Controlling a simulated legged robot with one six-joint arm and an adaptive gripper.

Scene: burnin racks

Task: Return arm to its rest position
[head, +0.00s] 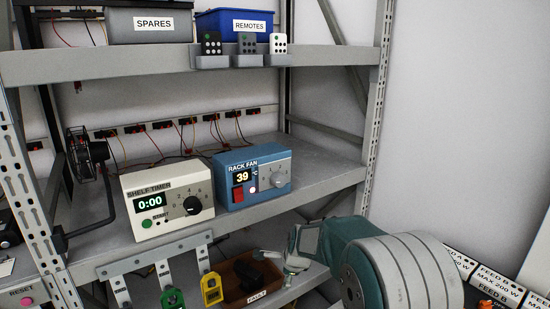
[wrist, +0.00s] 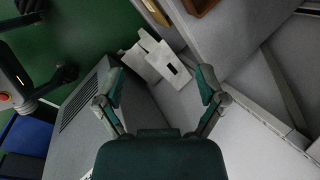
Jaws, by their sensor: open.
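My arm reaches in from the lower right of the head view, its teal and grey links in front of the rack's lower shelf. My gripper shows in the wrist view (wrist: 158,88), with its two teal-padded fingers spread wide apart. Nothing is between the fingers.
The rack's middle shelf (head: 105,246) holds a cream shelf timer (head: 167,200) and a blue rack fan unit (head: 253,178). Green and yellow tags hang below its front edge. In the wrist view, a grey vented box (wrist: 95,105) and white pieces (wrist: 155,62) lie beyond the fingers.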

